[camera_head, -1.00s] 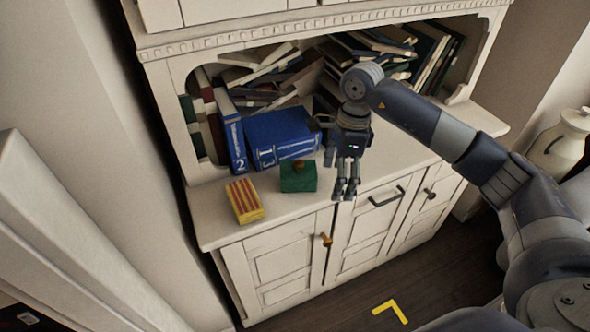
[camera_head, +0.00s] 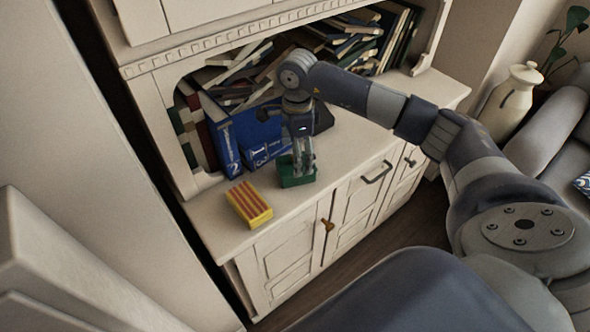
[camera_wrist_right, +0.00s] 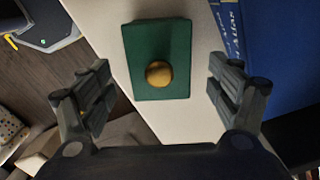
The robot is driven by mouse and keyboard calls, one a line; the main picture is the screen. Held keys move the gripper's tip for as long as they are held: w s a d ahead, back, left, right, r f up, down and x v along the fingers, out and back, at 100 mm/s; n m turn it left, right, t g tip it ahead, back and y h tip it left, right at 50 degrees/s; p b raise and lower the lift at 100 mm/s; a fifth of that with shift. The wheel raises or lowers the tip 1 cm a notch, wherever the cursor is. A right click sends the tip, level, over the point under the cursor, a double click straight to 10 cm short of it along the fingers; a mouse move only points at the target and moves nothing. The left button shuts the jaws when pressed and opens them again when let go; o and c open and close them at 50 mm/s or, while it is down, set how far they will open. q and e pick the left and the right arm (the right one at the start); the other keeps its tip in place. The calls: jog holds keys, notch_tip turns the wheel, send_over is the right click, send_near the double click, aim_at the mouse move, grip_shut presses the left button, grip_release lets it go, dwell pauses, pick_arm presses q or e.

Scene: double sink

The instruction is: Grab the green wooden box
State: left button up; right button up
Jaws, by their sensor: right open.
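The green wooden box (camera_head: 286,174) sits on the cabinet's ledge, in front of the blue books. In the right wrist view the green box (camera_wrist_right: 146,40) has a round golden-brown knob (camera_wrist_right: 159,73) on its top. My right gripper (camera_head: 303,172) points down at the box and partly hides it in the head view. In the right wrist view my right gripper (camera_wrist_right: 165,95) is open, with one finger pair to each side of the box's line and nothing between them but the view of the box. My left gripper is not in view.
A yellow and red striped box (camera_head: 249,204) lies on the ledge to the left. Blue atlas books (camera_head: 256,137) stand close behind the green box. The cabinet ledge (camera_head: 345,152) is bare to the right. A white vase (camera_head: 511,100) stands at the far right.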

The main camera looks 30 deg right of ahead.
jog(key=shift+w+a+f+p, duration=0.1)
jog(key=shift+a+f+p, duration=0.15)
jog(key=shift+f, duration=0.45)
notch_tip(320, 180, down, 4)
jog(key=shift+d+r+p, duration=0.1)
jog(key=shift+r+p, duration=0.1)
jog(key=shift+p, duration=0.4)
jog(key=shift+f, duration=0.35)
grip_shut()
